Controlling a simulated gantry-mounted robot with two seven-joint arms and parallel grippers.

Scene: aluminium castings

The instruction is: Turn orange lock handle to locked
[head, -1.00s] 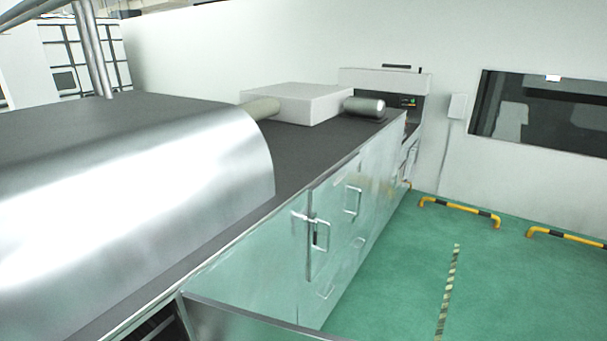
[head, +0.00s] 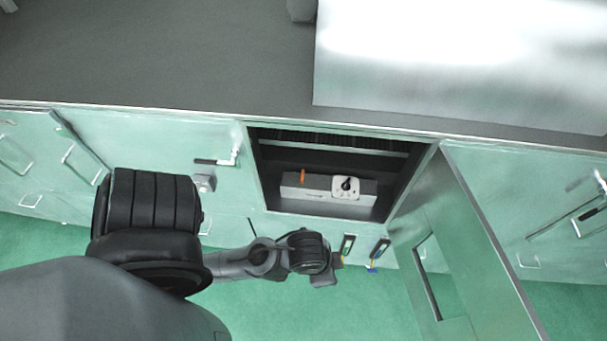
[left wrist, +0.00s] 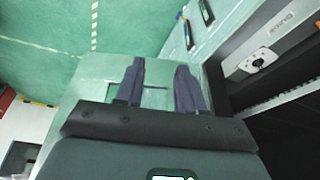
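The orange lock handle (head: 303,176) is a small orange bar on a light grey box inside an open cabinet compartment in the head view. It points roughly up and down in the picture. A white plate with a black knob (head: 346,188) sits to its right. My left gripper (head: 325,277) is below the compartment in the head view, apart from the handle. In the left wrist view its two fingers (left wrist: 160,72) are spread with nothing between them. My right gripper is not in view.
The opened cabinet door (head: 468,262) stands out at the compartment's right. A dark countertop (head: 160,55) with a metal cover (head: 450,60) lies above. Two small dark panels (head: 347,245) are below the compartment. Green floor (head: 270,310) is clear in front.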

